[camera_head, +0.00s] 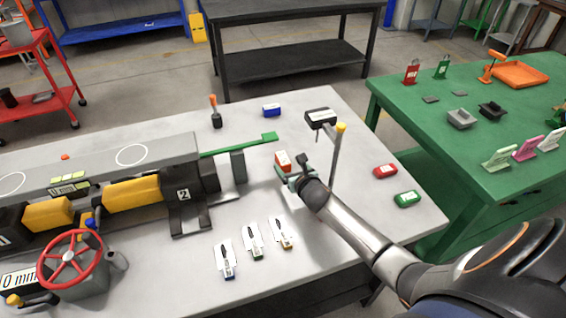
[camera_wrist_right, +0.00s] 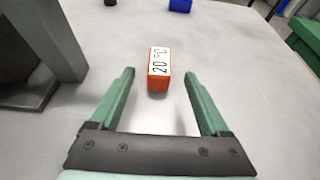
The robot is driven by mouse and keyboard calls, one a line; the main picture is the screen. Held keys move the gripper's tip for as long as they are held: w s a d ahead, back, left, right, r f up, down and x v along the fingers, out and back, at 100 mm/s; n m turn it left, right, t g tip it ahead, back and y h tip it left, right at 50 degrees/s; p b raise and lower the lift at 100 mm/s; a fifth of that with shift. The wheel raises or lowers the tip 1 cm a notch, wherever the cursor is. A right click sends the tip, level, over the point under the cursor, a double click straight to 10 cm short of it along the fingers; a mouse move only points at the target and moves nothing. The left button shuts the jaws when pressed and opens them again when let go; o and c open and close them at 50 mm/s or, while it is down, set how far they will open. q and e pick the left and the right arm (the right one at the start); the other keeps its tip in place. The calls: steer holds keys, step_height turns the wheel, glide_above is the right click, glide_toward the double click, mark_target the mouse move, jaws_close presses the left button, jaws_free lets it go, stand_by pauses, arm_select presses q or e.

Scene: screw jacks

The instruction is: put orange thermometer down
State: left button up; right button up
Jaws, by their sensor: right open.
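The orange thermometer (camera_head: 283,160) is a small orange block with a white display on the grey tabletop. In the right wrist view the green fingers of my right gripper (camera_wrist_right: 157,78) are spread apart. The thermometer is between or just beyond the fingertips and touches neither finger. My left gripper is not in view.
A screw jack machine with yellow blocks and a red handwheel (camera_head: 71,258) fills the table's left side. Blue (camera_head: 271,110), red (camera_head: 385,172) and green (camera_head: 408,199) blocks lie apart on the table. Several white tags lie in front.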

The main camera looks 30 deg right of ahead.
mark_target(284, 160)
steer(key=shift+b+x, duration=0.5)
steer(key=shift+x, duration=2.25)
jaws_close()
steer(key=shift+r, duration=0.1)
